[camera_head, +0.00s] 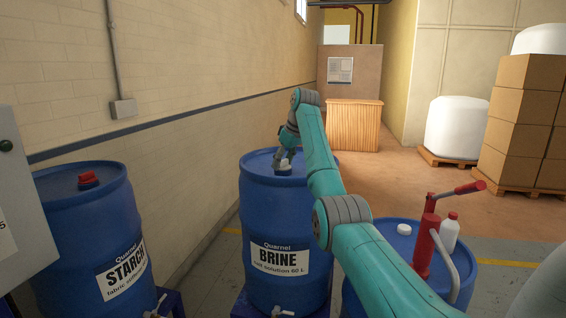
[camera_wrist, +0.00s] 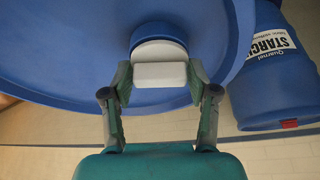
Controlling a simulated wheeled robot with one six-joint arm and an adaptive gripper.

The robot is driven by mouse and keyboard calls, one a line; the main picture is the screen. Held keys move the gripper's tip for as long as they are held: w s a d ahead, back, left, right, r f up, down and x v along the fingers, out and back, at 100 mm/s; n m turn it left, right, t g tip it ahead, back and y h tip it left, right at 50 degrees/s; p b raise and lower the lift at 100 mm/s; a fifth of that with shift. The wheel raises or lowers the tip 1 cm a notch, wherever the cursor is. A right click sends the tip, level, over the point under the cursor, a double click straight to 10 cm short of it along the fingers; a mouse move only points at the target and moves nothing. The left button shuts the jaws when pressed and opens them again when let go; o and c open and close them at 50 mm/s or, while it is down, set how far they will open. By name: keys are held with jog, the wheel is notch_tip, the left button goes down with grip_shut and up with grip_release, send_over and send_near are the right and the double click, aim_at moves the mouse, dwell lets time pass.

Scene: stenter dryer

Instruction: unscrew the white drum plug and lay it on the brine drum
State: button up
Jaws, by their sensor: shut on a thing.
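The blue brine drum (camera_head: 272,215) stands upright in the middle of the head view, its label facing me. The white drum plug (camera_head: 285,164) is at its top; the wrist view shows the plug's white disc and bar-shaped grip (camera_wrist: 160,74) against a round blue neck (camera_wrist: 158,32). My gripper (camera_head: 286,155) reaches down over the drum top. In the wrist view its fingers (camera_wrist: 160,80) are closed on the two ends of the plug's grip. I cannot tell whether the plug is still threaded in the neck.
The starch drum (camera_head: 75,225) with a red cap (camera_head: 88,180) stands left. A third blue drum (camera_head: 392,238) at right carries a white cap (camera_head: 404,229), a white bottle (camera_head: 449,233) and a red hand pump (camera_head: 427,238). The wall (camera_head: 200,70) runs behind the drums.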

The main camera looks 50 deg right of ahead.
dwell(0.3)
jog(key=n+y, duration=0.1)
jog(key=n, duration=0.1)
jog(key=shift+n, duration=0.4)
jog(key=shift+n+g+y, duration=0.3)
jog(key=shift+n+y, duration=0.3)
jog(key=shift+n, duration=0.7)
jog(key=o, duration=1.3)
jog(key=shift+c, duration=0.6)
jog(key=shift+r, duration=2)
